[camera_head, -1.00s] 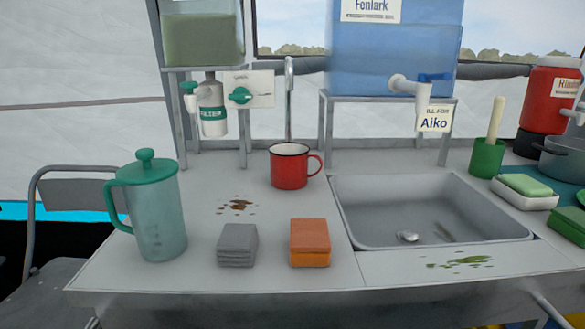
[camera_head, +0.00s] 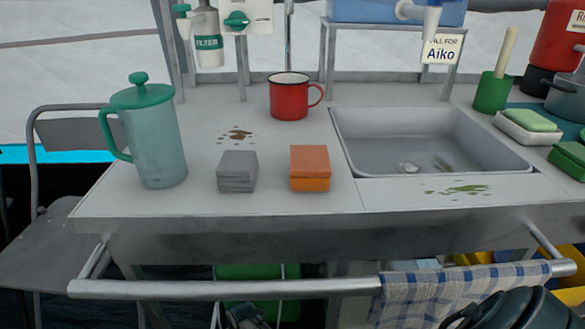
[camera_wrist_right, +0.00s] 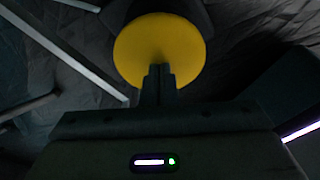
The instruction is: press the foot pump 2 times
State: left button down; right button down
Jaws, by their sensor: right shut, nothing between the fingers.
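A round yellow disc (camera_wrist_right: 158,48), which looks like the top of the foot pump, shows in the right wrist view against dark, creased cloth. My right gripper (camera_wrist_right: 160,72) is shut and empty, its fingertips overlapping the lower middle of the disc in the picture. I cannot tell whether they touch it. The rest of the pump is hidden or lost in the dark. In the head view the disc cannot be made out; a dark part of my right arm shows at the bottom right corner. My left gripper is in neither view.
A metal rail (camera_head: 230,289) with a checked towel (camera_head: 425,297) runs along the front of the counter (camera_head: 270,205). The sink (camera_head: 430,140) is at the right. A pitcher (camera_head: 150,140), red mug (camera_head: 290,98) and sponges stand on top. Yellow items (camera_head: 482,258) show below.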

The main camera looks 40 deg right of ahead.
jog(key=shift+s+f+b, duration=0.1)
jog(key=shift+f+b, duration=1.05)
jog(key=shift+f, duration=1)
